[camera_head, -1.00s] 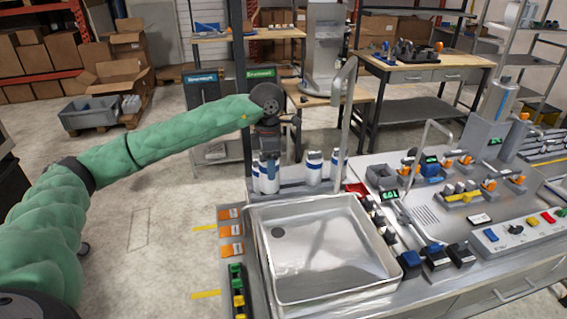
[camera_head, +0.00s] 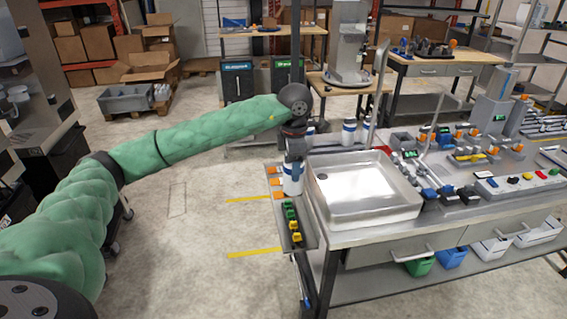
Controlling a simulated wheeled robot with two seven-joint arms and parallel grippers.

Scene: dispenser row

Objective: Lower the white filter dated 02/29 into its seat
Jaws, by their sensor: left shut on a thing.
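My left gripper (camera_head: 294,157) points down at the left side of the metal bench and is shut on a white filter (camera_head: 292,182) with a blue band. The filter hangs upright beside the sink's back left corner, over or beside the narrow side tray with orange tags. Whether its bottom touches anything is unclear. Its date is too small to read. Other white filters with blue bands (camera_head: 348,132) stand in a row behind the sink, one partly hidden by my wrist. I cannot make out an empty seat. My right gripper is out of view.
The steel sink (camera_head: 362,214) sits right of the held filter. A tall tap pipe (camera_head: 381,85) rises behind it. Green and yellow pieces (camera_head: 291,218) line the side tray. Small parts and a button panel (camera_head: 520,183) cover the bench's right.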

